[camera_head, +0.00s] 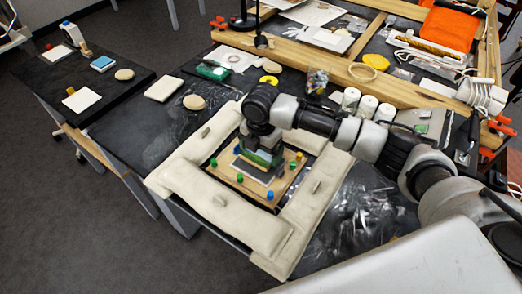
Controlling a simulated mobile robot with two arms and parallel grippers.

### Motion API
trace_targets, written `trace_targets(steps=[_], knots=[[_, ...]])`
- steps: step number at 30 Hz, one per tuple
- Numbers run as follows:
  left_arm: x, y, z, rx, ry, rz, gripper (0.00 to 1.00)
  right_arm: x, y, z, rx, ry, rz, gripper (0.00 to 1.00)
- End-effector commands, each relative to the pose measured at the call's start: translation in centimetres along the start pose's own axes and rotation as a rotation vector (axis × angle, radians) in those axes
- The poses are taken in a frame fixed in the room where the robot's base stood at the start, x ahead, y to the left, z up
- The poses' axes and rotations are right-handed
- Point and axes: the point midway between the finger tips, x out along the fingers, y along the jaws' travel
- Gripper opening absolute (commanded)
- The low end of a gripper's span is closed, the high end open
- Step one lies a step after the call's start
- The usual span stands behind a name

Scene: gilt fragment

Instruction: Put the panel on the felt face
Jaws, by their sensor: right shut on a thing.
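A small painted panel (264,157) with green, blue and pale bands stands near upright in the middle of the work area. My right gripper (260,144) points down at its top edge and is shut on it; the fingertips are mostly hidden by the wrist. Under the panel is a light grey slab (252,174) on a wooden board (262,193) with several blue, green and yellow pegs. I cannot tell whether the panel touches the slab. Cream, felt-like padding (225,207) surrounds the board. Which surface is the felt face is unclear. My left gripper is not in view.
A dark side table (120,92) at the left holds small pads and a carton. Wooden beams (310,60) cross the back, with an orange cloth (447,29) behind. White rolls (367,105) stand behind my right arm. Crumpled clear film (360,215) lies right of the padding.

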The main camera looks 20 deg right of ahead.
Motion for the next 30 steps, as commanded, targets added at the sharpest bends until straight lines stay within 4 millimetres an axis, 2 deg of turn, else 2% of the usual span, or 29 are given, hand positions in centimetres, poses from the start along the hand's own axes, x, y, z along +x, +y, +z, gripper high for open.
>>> trace_targets(steps=[4,15,16,17,25,30], knots=[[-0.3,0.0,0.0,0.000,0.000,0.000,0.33,1.2,0.0,0.0,-0.001,0.001,0.001,0.69],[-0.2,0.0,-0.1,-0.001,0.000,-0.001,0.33,1.6,0.0,-0.1,-0.001,0.001,0.002,0.69],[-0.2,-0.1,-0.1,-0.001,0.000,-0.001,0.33,1.6,0.0,-0.1,-0.001,0.000,0.002,0.97],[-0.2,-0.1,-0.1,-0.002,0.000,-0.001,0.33,1.6,0.0,-0.1,-0.001,0.000,0.002,1.00],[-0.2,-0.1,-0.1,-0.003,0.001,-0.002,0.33,1.2,0.0,0.0,-0.001,0.000,0.002,1.00],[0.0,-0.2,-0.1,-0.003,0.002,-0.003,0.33,-0.9,0.1,0.0,-0.001,-0.001,0.005,1.00]])
